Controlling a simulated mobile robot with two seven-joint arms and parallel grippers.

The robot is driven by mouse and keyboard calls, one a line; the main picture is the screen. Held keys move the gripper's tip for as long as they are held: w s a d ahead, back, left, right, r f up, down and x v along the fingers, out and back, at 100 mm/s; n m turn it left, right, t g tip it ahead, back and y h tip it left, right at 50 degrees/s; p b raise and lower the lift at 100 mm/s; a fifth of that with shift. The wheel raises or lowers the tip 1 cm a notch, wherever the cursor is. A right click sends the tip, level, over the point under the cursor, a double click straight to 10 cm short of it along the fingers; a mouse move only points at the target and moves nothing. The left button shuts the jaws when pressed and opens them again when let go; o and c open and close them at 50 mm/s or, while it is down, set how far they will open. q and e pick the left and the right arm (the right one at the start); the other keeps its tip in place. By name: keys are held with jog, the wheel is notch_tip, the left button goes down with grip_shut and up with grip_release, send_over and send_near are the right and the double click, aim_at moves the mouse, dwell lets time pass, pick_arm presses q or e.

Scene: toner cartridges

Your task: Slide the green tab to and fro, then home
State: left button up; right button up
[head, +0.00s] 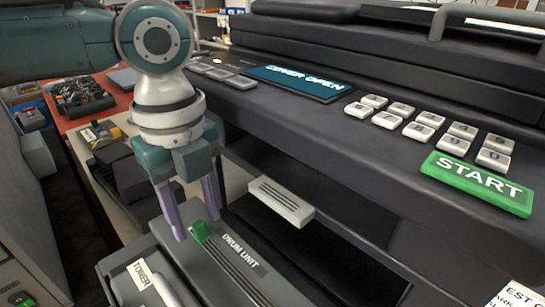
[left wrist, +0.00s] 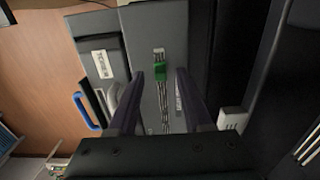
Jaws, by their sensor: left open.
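The green tab (head: 200,231) sits on the slotted rail of the dark grey drum unit (head: 228,262), near the rail's far end. My left gripper (head: 197,234) is open and points down over the drum unit, with its two purple fingers on either side of the tab's line. My right gripper is not in view.
The toner unit (head: 138,277) with a pale handle is left of the drum unit. The printer body overhangs on the right, with a display (head: 298,82) and a green START button (head: 476,184). A light grey latch (head: 281,200) sticks out beside the drum unit.

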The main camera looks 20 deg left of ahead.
pick_arm(q)
jog(key=shift+f, duration=0.55)
jog(key=shift+c, duration=0.2)
grip_shut()
dwell(0.9)
